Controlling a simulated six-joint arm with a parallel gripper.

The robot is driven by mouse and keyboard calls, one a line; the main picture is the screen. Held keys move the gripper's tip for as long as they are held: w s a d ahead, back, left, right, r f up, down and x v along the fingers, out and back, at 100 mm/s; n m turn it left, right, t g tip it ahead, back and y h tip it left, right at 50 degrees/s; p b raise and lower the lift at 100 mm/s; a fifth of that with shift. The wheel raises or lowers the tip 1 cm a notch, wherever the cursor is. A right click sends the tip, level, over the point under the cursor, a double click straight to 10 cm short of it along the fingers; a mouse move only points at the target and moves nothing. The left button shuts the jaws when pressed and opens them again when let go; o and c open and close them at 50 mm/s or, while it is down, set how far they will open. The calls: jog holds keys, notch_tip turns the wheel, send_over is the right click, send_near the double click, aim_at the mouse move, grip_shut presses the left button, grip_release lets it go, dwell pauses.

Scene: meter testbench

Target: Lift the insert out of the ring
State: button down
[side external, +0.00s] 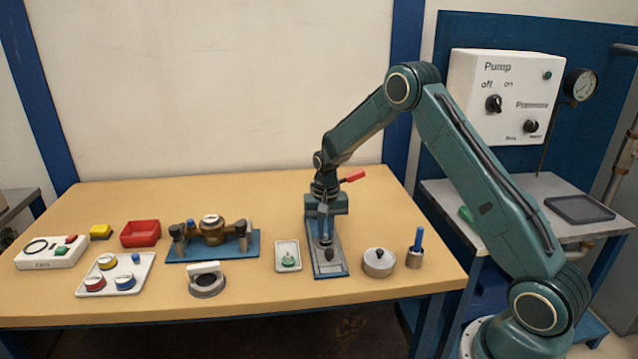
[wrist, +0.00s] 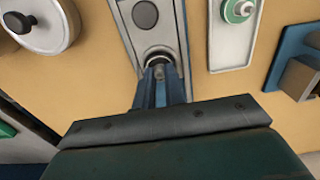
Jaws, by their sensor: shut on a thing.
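My gripper (wrist: 162,80) points down over the grey plate (wrist: 173,18) in the wrist view. Its two blue fingers are shut on a small grey metal insert (wrist: 159,70). The insert is at a dark ring (wrist: 158,57) set in the plate, and the fingers partly hide both. I cannot tell whether the insert is seated in the ring or raised. In the side view my gripper (side external: 325,238) is low over the same plate (side external: 330,270), and the insert is too small to make out.
A dark round piece (wrist: 145,14) is on the same plate. A small tray with a green-topped part (side external: 288,256) stands close on the left. A round lidded pot (side external: 379,262) and a cup with a blue handle (side external: 415,248) stand on the right. A valve assembly (side external: 212,238) is farther left.

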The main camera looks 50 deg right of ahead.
jog(key=shift+r, duration=1.6)
jog(key=shift+r, duration=2.15)
